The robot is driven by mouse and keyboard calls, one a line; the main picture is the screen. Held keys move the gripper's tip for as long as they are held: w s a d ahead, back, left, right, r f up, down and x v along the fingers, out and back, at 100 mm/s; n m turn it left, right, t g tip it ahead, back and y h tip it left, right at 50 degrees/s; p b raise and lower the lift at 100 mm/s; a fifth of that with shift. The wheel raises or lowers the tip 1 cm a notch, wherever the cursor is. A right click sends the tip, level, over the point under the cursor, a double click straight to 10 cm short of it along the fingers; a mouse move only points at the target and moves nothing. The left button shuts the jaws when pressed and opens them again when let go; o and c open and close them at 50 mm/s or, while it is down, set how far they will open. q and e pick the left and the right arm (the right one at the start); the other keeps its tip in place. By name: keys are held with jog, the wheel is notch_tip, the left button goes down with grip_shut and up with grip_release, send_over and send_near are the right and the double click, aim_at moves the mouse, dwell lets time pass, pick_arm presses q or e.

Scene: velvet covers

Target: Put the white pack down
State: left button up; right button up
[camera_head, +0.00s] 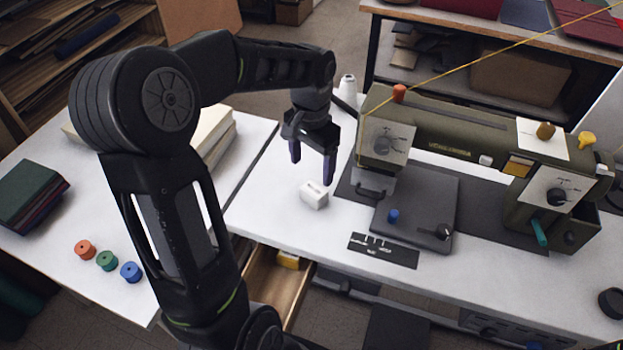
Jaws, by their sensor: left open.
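The white pack (314,195) is a small white block on the white tabletop, left of the sewing machine's dark base. My left gripper (312,172) is above the pack, pointing down, with its two dark fingers spread apart. Its fingertips look a little above and behind the pack, and nothing shows between them. From this view I cannot tell whether a fingertip touches the pack. My right gripper is not in view.
An olive sewing machine (450,142) stands right of the pack. A black plate (383,250) lies in front. An open drawer (276,287) sits below the table edge. Coloured spools (107,260) and stacked covers (29,196) are at the left. Bare tabletop surrounds the pack's left side.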

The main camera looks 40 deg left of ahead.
pick_arm(q)
jog(key=shift+r, duration=1)
